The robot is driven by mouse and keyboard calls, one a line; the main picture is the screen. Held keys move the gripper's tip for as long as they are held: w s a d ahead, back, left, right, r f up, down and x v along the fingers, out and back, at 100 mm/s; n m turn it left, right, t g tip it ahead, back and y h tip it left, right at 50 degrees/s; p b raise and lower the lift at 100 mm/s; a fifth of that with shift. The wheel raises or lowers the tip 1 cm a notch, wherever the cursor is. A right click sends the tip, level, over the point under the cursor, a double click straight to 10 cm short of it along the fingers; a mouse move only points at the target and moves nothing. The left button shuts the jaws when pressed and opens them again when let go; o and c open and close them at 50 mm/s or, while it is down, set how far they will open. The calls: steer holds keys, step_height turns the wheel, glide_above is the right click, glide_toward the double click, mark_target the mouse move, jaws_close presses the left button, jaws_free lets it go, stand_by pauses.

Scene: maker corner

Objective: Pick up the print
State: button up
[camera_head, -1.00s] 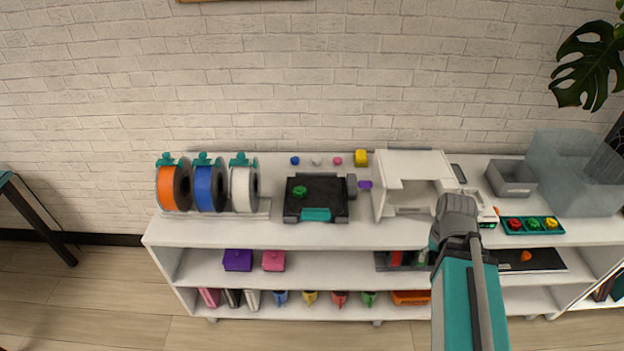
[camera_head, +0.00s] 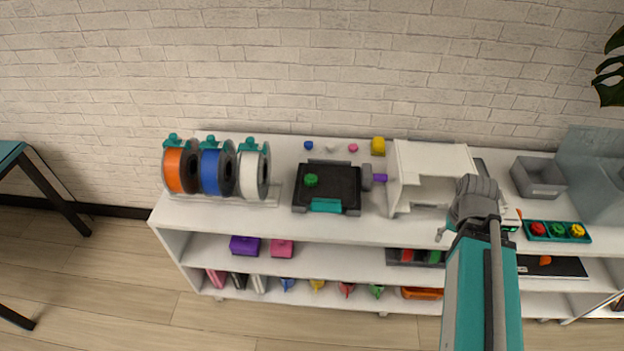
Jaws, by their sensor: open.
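A small green print (camera_head: 311,180) sits on the left part of a black print bed (camera_head: 340,197) with a teal front tab. The bed lies on the top shelf, left of the white printer frame. My arm reaches up from the bottom right, and its grey wrist (camera_head: 476,196) is in front of the printer's right side. A small grey part of my gripper (camera_head: 442,234) shows left of the wrist, well right of the print and apart from it. The jaws are open; most of the gripper is hidden by my arm.
Orange, blue and white spools (camera_head: 258,172) stand left of the bed. A grey knob and purple piece (camera_head: 380,178) lie between bed and white printer frame (camera_head: 399,200). A teal tray (camera_head: 557,232) and grey bin (camera_head: 539,178) are at right. Small pieces and a yellow block (camera_head: 378,146) lie behind.

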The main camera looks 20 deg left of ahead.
steer(key=o, duration=0.4)
steer(key=shift+w+a, duration=0.1)
steer(key=shift+a, duration=0.05)
steer(key=shift+o, duration=0.7)
steer(key=shift+w+a+f, duration=0.15)
steer(key=shift+a+f, duration=0.05)
steer(key=w+a+f+m+t+h+b, duration=0.25)
steer(key=w+a+b, duration=0.2)
steer(key=a, duration=0.65)
steer(key=w+a+f+m+t+h+b, duration=0.2)
steer(key=w+a+h+b, duration=0.25)
steer(key=a, duration=0.65)
steer(key=a+t+b, duration=0.1)
steer(key=a, duration=0.3)
steer(key=a+m+t+b, duration=0.1)
steer(key=a, duration=0.4)
steer(key=a+t+b, duration=0.1)
steer(key=a+t, duration=0.1)
steer(key=a, duration=0.3)
steer(key=s+a+r+m+t+b, duration=0.1)
steer(key=s+a+t+b, duration=0.2)
steer(key=a, duration=1)
steer(key=shift+s+r+m+y, duration=0.25)
steer(key=shift+s+m+y, duration=0.1)
steer(key=shift+s, duration=0.25)
steer(key=shift+t, duration=0.25)
